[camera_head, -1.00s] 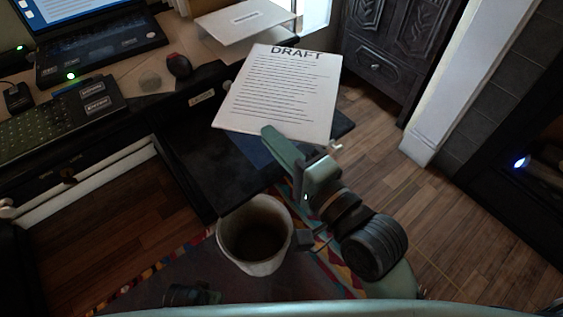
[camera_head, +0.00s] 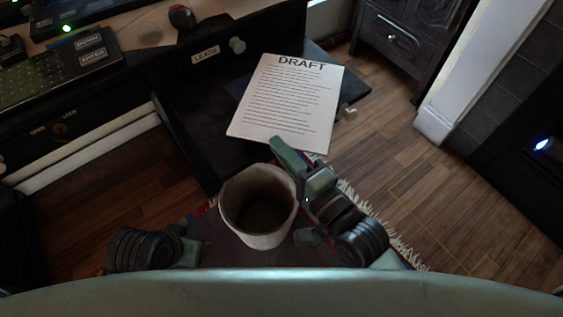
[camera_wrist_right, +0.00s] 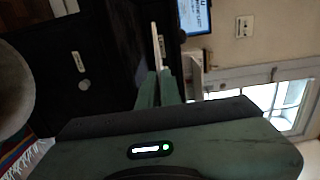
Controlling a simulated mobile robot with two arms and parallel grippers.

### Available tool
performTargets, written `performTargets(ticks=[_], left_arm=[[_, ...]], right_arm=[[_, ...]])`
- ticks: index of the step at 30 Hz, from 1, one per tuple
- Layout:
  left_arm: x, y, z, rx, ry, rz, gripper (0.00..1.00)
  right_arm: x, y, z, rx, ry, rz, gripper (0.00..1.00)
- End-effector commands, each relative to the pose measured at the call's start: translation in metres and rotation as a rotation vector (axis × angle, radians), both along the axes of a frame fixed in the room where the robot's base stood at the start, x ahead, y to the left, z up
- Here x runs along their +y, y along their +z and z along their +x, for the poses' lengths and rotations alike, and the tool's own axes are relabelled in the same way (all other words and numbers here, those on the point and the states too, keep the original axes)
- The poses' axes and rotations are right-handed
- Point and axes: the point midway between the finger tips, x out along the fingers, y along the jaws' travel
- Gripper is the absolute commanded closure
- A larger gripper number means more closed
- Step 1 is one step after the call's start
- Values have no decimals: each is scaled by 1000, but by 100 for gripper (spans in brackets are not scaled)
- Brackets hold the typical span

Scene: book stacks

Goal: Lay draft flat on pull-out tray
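The draft (camera_head: 287,100), a white printed sheet headed DRAFT, shows above the dark pull-out tray (camera_head: 205,125) in the head view. The tray shows on both sides of it; whether the sheet touches it is hard to tell. My right gripper (camera_head: 278,143) is at the draft's near edge. In the right wrist view its fingers (camera_wrist_right: 157,88) are closed together on the draft (camera_wrist_right: 156,42), which shows edge-on as a thin pale strip. My left gripper (camera_head: 192,248) is low at the left of the bin, dark, its fingers unclear.
A pale bin (camera_head: 258,208) stands just below the tray, close to my right gripper. A dark drawer front labelled LEADS (camera_head: 206,54) with a knob (camera_head: 237,45) is behind the tray. A carved cabinet (camera_head: 395,45) stands at back right.

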Motion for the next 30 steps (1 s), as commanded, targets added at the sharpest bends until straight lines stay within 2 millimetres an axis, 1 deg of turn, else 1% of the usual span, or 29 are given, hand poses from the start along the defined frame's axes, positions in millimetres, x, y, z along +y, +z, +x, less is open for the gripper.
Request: performTargets(ticks=[4,9,10,22,23,24,25,30], left_arm=[[0,-4,0,-2,0,0,45],[-1,-14,2,-12,0,-2,45],[-1,-15,3,-14,0,-2,45],[-1,-13,5,-27,-2,-4,45],[-2,-13,6,-32,-2,-6,45],[-2,-12,7,-34,-2,-6,45],[-2,-12,7,-34,-2,-6,45],[-2,-12,7,-33,-2,-6,45]], right_arm=[[0,-11,0,-3,0,0,100],[0,-39,0,-2,-1,-2,100],[0,-42,0,-3,-1,-1,100],[0,-46,0,-4,-1,0,100],[0,-47,0,-1,0,0,92],[0,-46,0,-1,0,0,81],[0,-46,0,-1,0,0,73],[0,-46,0,-1,0,0,73]])
